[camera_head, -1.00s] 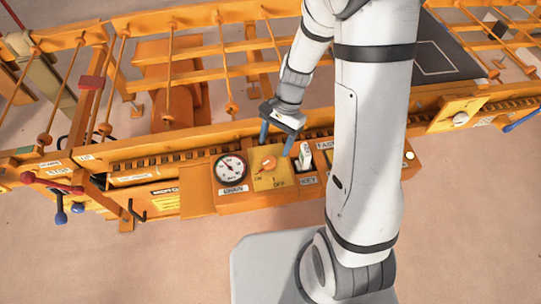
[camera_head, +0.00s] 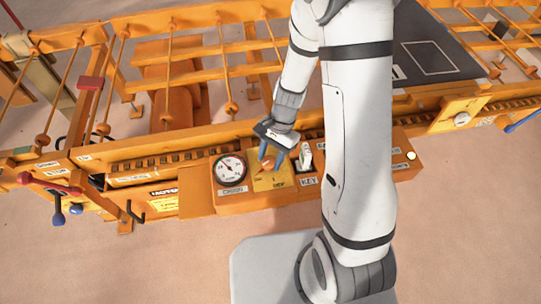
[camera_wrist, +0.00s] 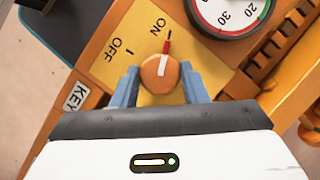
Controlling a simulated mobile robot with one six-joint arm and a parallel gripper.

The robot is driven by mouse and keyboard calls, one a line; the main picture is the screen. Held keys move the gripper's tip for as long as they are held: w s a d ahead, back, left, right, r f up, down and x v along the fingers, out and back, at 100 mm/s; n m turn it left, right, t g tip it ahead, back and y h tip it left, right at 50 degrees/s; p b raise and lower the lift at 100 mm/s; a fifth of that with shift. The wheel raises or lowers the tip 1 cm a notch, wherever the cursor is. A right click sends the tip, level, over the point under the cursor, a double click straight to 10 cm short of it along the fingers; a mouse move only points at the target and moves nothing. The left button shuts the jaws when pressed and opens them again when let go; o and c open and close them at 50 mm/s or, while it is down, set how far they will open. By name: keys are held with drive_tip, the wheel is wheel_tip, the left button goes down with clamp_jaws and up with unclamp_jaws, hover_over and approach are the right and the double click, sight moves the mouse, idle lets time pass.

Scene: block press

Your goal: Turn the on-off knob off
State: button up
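The on-off knob (camera_wrist: 154,82) is a round orange knob on a yellow plate (camera_wrist: 113,61) with ON and OFF labels. Its white pointer with a red tip points toward ON in the wrist view. In the head view the knob (camera_head: 268,164) is partly covered by my gripper. My gripper (camera_wrist: 159,69) is open, with one blue finger on each side of the knob. Small gaps seem to show between the fingers and the knob. In the head view my gripper (camera_head: 272,156) is down at the yellow plate.
A round gauge (camera_head: 231,170) sits left of the yellow plate, and it also shows in the wrist view (camera_wrist: 228,12). A white key switch (camera_head: 304,157) stands close on the right, above a KEY label (camera_head: 309,182). The orange machine frame rises behind the panel.

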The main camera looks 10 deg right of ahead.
drive_tip(key=c, duration=0.4)
drive_tip(key=shift+c, duration=0.2)
drive_tip(key=shift+n, duration=0.3)
drive_tip(key=n+h, duration=0.1)
drive_tip(key=n, duration=0.1)
drive_tip(key=shift+a+n+g+p, duration=0.1)
drive_tip(key=shift+n+g+p, duration=0.2)
drive_tip(key=shift+g+p, duration=0.1)
drive_tip(key=n+h, duration=0.1)
drive_tip(key=n, duration=0.2)
drive_tip(key=shift+w+a+n+p, duration=0.1)
drive_tip(key=shift+n+p, duration=0.2)
drive_tip(key=shift+n, duration=0.1)
drive_tip(key=n+h, duration=0.1)
drive_tip(key=n, duration=0.2)
drive_tip(key=shift+a+h, duration=0.1)
drive_tip(key=shift+h, duration=0.2)
drive_tip(key=shift+n+h, duration=0.7)
drive_tip(key=shift+n, duration=1.3)
drive_tip(key=o, duration=1)
drive_tip(key=shift+c, duration=0.2)
